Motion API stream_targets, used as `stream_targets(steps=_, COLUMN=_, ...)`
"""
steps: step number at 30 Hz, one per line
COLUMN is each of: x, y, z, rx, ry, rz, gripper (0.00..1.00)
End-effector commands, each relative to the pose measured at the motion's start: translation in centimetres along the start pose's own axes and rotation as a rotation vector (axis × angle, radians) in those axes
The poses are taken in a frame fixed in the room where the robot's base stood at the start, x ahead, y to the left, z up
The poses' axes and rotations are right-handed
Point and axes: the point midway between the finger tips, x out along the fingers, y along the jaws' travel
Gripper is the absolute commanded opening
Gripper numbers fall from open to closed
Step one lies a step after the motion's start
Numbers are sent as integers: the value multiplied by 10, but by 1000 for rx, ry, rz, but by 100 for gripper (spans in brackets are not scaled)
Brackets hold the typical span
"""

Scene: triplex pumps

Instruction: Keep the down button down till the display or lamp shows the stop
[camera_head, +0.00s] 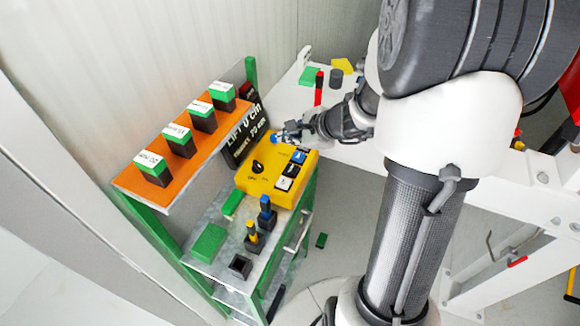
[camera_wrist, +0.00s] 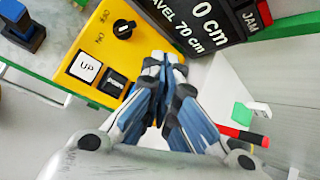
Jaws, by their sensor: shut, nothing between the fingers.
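The yellow control box (camera_head: 252,184) carries a dark knob and a row of buttons; it also fills the upper left of the wrist view (camera_wrist: 72,42). There, a white button (camera_wrist: 87,67) reads UP, and a black button (camera_wrist: 115,83) beside it has lettering too small to read surely. My gripper (camera_head: 278,138) is shut and empty at the box's far edge. In the wrist view its fingertips (camera_wrist: 166,58) cover part of the box; I cannot tell whether they touch a button. The black display (camera_head: 243,130) reads LIFT 0 cm and TRAVEL 70 cm.
An orange shelf (camera_head: 150,195) with several green-topped blocks stands at the left. Blue and yellow levers stand on the grey shelf in front of the box.

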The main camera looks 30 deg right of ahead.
Motion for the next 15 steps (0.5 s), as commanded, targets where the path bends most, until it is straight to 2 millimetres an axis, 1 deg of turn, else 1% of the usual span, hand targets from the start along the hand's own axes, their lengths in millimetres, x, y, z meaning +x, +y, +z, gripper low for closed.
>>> stream_targets(steps=8, x=14, y=10, z=-10, rx=1, ry=0, rz=1, gripper=0)
stream_targets(steps=15, x=38, y=28, z=-27, rx=0, ry=0, rz=2, gripper=0)
